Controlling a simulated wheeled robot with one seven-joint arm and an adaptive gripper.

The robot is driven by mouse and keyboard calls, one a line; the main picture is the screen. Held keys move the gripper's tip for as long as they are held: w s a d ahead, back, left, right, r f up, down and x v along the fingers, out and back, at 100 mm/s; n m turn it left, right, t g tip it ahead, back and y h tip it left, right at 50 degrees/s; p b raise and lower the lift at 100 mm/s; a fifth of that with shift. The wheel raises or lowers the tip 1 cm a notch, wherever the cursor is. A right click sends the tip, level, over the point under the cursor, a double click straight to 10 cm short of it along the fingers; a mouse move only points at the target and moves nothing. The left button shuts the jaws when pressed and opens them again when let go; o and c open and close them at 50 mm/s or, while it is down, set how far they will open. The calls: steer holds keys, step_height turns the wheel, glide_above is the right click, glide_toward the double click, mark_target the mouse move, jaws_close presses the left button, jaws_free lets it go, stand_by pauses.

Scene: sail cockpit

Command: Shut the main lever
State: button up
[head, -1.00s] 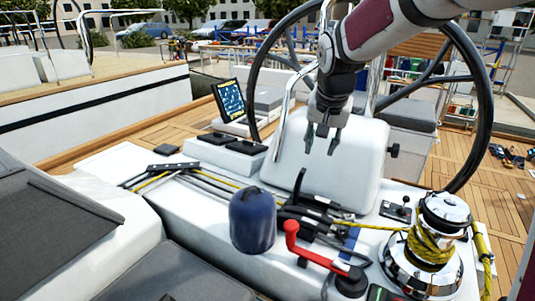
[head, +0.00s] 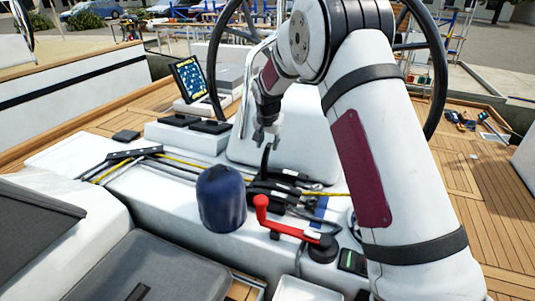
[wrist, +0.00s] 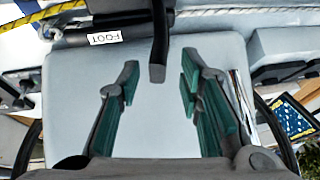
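A black lever (head: 265,160) stands raised from a bank of black rope clutches (head: 272,190) on the white cockpit console. No lettering can be read on this lever, so I cannot confirm it is the main one. It shows at the top middle of the wrist view (wrist: 158,45), beside a flat clutch handle labelled FOOT (wrist: 105,38). My gripper (head: 266,138) is just above the lever's tip in the head view. In the wrist view my gripper (wrist: 158,88) is open, with its green-padded fingers apart and nothing between them. The lever's tip lies ahead of the fingers, apparently not touching.
A dark blue covered drum (head: 221,200) and a red winch handle (head: 290,228) stand close in front of the clutches. The steering wheel (head: 437,85) and white pedestal (head: 305,150) are behind. A chart screen (head: 190,78) stands at back left. Yellow lines cross the console.

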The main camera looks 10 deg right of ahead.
mark_target(266, 163)
steer(key=x, duration=0.7)
steer(key=shift+f, duration=0.2)
steer(key=shift+w, duration=0.1)
jaws_close()
